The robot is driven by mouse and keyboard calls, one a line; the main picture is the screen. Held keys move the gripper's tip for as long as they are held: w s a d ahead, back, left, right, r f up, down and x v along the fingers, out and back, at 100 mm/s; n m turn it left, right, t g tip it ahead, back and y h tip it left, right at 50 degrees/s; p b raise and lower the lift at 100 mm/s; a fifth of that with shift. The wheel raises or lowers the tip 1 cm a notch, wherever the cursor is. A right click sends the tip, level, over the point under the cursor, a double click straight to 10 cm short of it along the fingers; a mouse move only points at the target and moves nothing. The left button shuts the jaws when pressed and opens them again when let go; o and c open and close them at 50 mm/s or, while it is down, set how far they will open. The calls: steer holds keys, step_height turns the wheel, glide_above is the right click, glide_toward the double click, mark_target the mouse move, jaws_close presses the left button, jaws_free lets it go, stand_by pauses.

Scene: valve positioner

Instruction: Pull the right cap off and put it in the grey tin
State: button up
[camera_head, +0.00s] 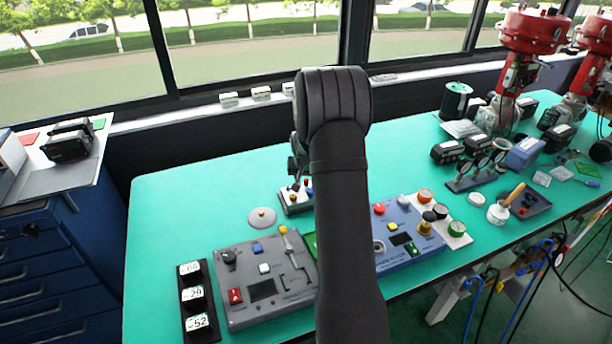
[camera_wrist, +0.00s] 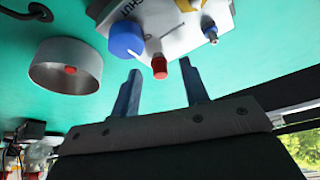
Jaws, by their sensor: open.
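My gripper (camera_wrist: 161,72) is open, its two fingers pointing at a white box (camera_wrist: 172,40) with dark lettering. A red cap (camera_wrist: 159,67) on the box's near edge shows between the fingertips; I cannot tell whether the fingers reach around it. A larger blue knob (camera_wrist: 126,39) sits beside it. The grey tin (camera_wrist: 72,72) is a shallow round metal dish on the green top, with a small red spot inside. The tin (camera_head: 262,218) also shows in the head view, left of the small box (camera_head: 292,206). My arm hides most of the gripper there.
A grey control panel (camera_head: 262,284) and a dark strip of number displays (camera_head: 195,300) are at the front left. A blue-grey panel (camera_head: 405,245) is right of my arm. Gauges (camera_head: 480,168) stand further right. The green bench (camera_head: 190,200) is clear at the back left.

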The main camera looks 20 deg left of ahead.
jaws_close()
stand_by(0.4)
